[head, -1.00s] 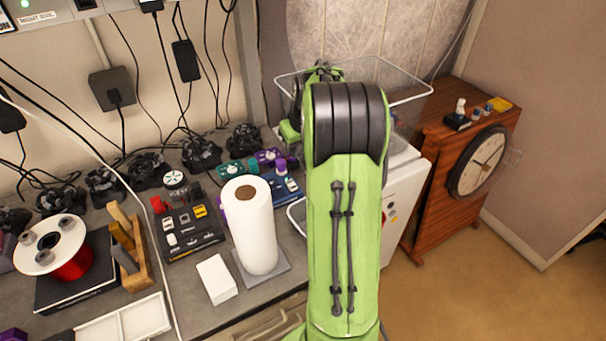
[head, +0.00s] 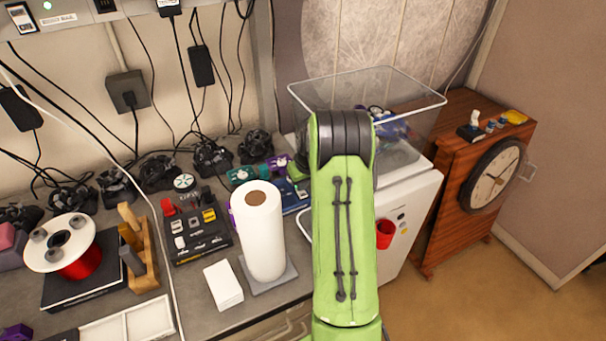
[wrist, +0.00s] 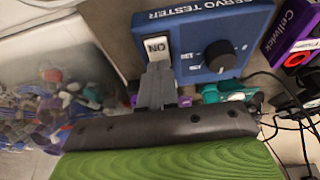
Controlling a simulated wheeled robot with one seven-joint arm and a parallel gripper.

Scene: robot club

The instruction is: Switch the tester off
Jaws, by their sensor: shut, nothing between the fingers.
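The tester is a blue box (wrist: 205,40) marked "SERVO TESTER", with a black knob (wrist: 220,56) and a white rocker switch (wrist: 157,46) reading "ON". In the head view a part of the blue tester (head: 291,197) shows on the bench behind the white roll, partly covered by my arm. My gripper (wrist: 157,70) is shut and empty. In the wrist view its fingertips are at the lower edge of the switch and overlap it; I cannot tell whether they touch. In the head view my arm hides most of the gripper.
A clear bin (head: 405,148) of mixed parts stands on a white cabinet (head: 415,210) beside the tester. A paper roll (head: 262,235), a dark switch box (head: 196,232) and teal and purple items are close by. Cables lie near the tester (wrist: 290,115).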

